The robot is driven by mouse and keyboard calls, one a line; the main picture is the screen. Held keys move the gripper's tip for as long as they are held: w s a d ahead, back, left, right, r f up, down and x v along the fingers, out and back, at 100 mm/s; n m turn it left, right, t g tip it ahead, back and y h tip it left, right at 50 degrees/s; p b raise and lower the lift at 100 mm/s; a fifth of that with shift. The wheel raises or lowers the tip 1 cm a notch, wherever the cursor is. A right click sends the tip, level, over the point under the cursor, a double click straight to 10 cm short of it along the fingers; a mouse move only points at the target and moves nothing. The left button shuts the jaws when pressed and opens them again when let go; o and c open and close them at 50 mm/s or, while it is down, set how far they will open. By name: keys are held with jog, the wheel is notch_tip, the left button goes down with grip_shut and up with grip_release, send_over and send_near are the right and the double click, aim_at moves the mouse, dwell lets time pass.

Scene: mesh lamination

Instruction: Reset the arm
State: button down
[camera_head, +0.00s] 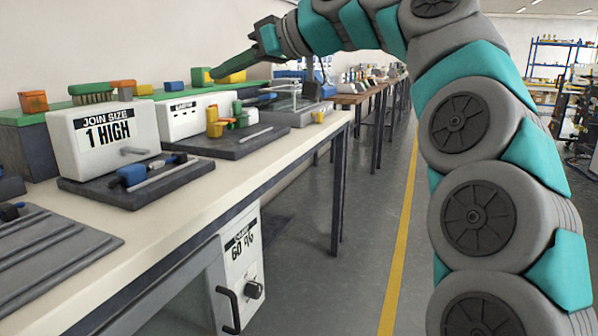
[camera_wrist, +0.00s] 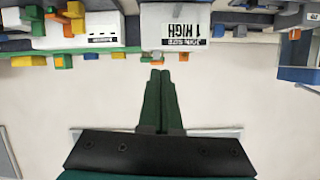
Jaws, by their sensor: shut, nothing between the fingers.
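My arm (camera_head: 465,120) rises on the right of the head view and curves left over the workbench (camera_head: 225,190). My gripper (camera_head: 216,72) is at its end, above the back of the bench, with its dark fingers pointing left and slightly down. In the wrist view my gripper (camera_wrist: 160,74) has its two green fingers together and nothing between them. The wrist view is upside down and shows the white "JOIN SIZE 1 HIGH" box (camera_wrist: 177,14) beyond the fingertips.
The "1 HIGH" box (camera_head: 70,155) stands on the bench, with a dark tray (camera_head: 130,192) in front of it. A green shelf (camera_head: 30,118) behind holds an orange block (camera_head: 33,102) and a brush (camera_head: 91,93). The floor aisle (camera_head: 335,270) beside the bench is clear.

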jog(key=s+d+f+m+g+h+p, duration=0.15)
jog(key=s+d+f+m+h, duration=0.3)
jog(key=f, duration=0.65)
jog(key=s+d+f+m+g+h+p, duration=0.1)
jog(key=s+d+f+h+p, duration=0.15)
jog(key=s+d+f, duration=0.5)
jog(key=s+d+f+m+g+h, duration=0.1)
jog(key=s+d+f+m+h, duration=0.1)
jog(key=s+d+f, duration=0.3)
jog(key=s+d+f+m+g+h+p, duration=0.1)
jog(key=s+d+f, duration=0.4)
jog(key=s+f, duration=0.6)
jog(key=s+d+f+m+g+h+p, duration=0.1)
jog(key=s+d+f+m, duration=0.3)
jog(key=s+f, duration=0.4)
jog(key=shift+d+g+h, duration=0.55)
jog(key=shift+g+h, duration=0.3)
jog(key=shift+h, duration=0.05)
jog(key=shift+w+a, duration=0.1)
jog(key=shift+a, duration=0.05)
